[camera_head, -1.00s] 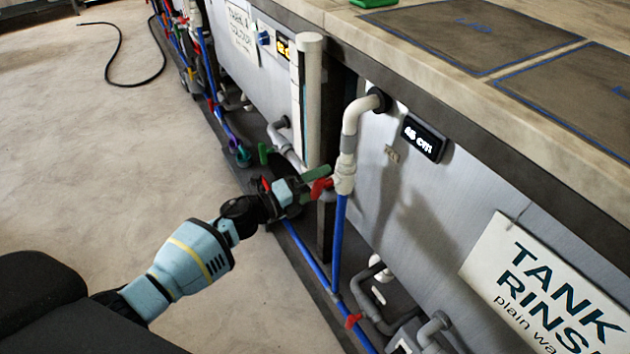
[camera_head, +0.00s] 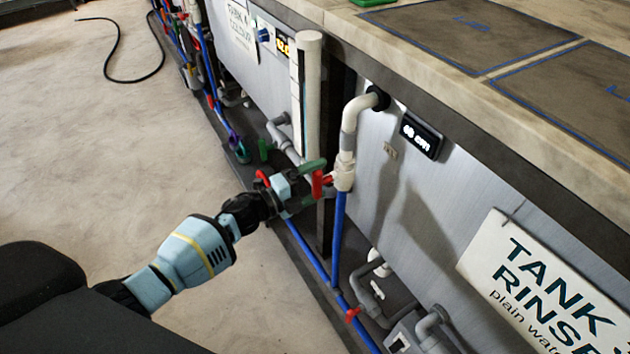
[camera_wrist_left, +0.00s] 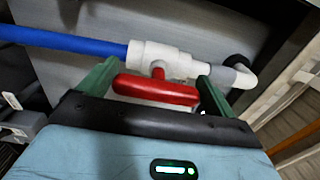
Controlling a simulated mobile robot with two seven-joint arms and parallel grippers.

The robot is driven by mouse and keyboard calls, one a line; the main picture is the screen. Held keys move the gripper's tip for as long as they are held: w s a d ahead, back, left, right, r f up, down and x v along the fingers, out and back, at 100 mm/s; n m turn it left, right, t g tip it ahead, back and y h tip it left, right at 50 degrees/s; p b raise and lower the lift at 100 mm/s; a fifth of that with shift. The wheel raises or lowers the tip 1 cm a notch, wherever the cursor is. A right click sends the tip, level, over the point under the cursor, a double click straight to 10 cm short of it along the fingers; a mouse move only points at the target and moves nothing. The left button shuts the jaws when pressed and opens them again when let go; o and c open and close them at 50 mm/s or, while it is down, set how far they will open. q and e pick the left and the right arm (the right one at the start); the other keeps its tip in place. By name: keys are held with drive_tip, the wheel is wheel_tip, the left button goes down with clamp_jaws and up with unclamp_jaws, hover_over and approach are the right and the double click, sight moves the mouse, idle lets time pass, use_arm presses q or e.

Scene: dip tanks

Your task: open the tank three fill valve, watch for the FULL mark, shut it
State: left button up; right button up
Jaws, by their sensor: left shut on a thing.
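The red valve handle (camera_head: 317,184) sits on a white valve body (camera_head: 344,176) between a blue pipe below and a white elbow pipe above. My left gripper (camera_head: 313,183) is shut on this handle. In the left wrist view the red handle (camera_wrist_left: 156,90) spans between the green fingers, roughly in line with the blue pipe (camera_wrist_left: 65,40). A black level display (camera_head: 423,137) with white characters is on the tank front; its reading is too blurred to be sure. The sign (camera_head: 545,285) reads "TANK", "RINSE", "plain wa"; its right side is cut off. My right gripper is out of view.
A clear-fronted white column (camera_head: 311,100) stands just behind the valve. The worktop edge (camera_head: 480,150) overhangs at right. A black hose (camera_head: 112,60) lies on the open floor at left.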

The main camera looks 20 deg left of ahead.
use_arm(q)
drive_tip(key=o, duration=0.7)
drive_tip(key=v, duration=0.8)
